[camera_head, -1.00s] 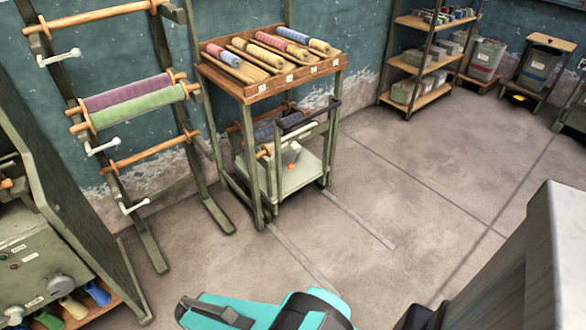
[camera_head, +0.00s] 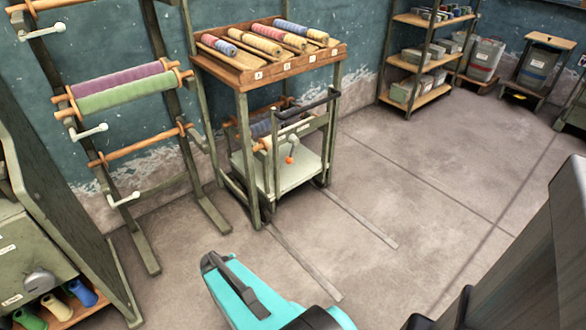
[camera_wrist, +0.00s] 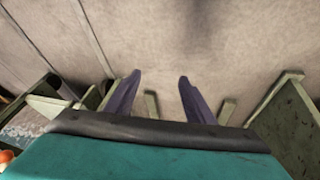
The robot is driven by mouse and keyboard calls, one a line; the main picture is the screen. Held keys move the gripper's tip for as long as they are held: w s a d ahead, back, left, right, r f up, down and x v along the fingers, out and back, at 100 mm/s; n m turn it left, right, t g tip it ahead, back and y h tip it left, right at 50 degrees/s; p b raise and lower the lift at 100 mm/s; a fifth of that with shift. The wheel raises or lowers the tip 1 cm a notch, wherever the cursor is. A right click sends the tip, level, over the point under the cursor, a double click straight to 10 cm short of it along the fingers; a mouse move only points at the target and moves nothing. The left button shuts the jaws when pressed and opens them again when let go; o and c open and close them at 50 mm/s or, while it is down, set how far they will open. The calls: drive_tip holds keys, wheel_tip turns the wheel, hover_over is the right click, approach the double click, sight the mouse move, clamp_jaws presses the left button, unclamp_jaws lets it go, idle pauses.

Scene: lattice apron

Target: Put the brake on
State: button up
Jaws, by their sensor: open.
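A small trolley (camera_head: 296,174) with a pale deck and a dark push handle (camera_head: 307,105) stands partly under a wooden-topped rack in the head view. A short lever with an orange-red knob (camera_head: 290,160) rises above its deck; it may be the brake, but its setting cannot be told. My gripper's teal arm end shows at the bottom of the head view, well in front of the trolley. In the wrist view my gripper (camera_wrist: 159,76) has two purple fingers apart with nothing between them, over bare floor. The trolley's lever is not clear there.
The rack's sloped top (camera_head: 262,65) holds several fabric rolls above the trolley. A roll stand (camera_head: 131,89) with white cranks is at left, beside a green cabinet (camera_head: 40,265). Shelves (camera_head: 425,62) and bins stand at the back right. The floor (camera_head: 420,190) right of the trolley is clear.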

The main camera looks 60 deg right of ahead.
drive_tip(key=w+d+r+m+t+h+b, duration=0.1)
drive_tip(key=w+d+t+b, duration=0.1)
drive_tip(key=d, duration=0.5)
drive_tip(key=w+d+r+m+t+h+b, duration=0.1)
drive_tip(key=w+d+h+b, duration=0.15)
drive_tip(key=d, duration=0.55)
drive_tip(key=t+h+b, duration=0.2)
drive_tip(key=t+b, duration=0.8)
drive_tip(key=b, duration=0.4)
approach(291, 162)
drive_tip(key=d+v, duration=0.1)
drive_tip(key=v, duration=0.3)
drive_tip(key=shift+s+a+r+y, duration=0.15)
drive_tip(key=shift+s+a+y, duration=0.1)
drive_tip(key=shift+b+x, duration=2.55)
drive_tip(key=shift+x, duration=4.4)
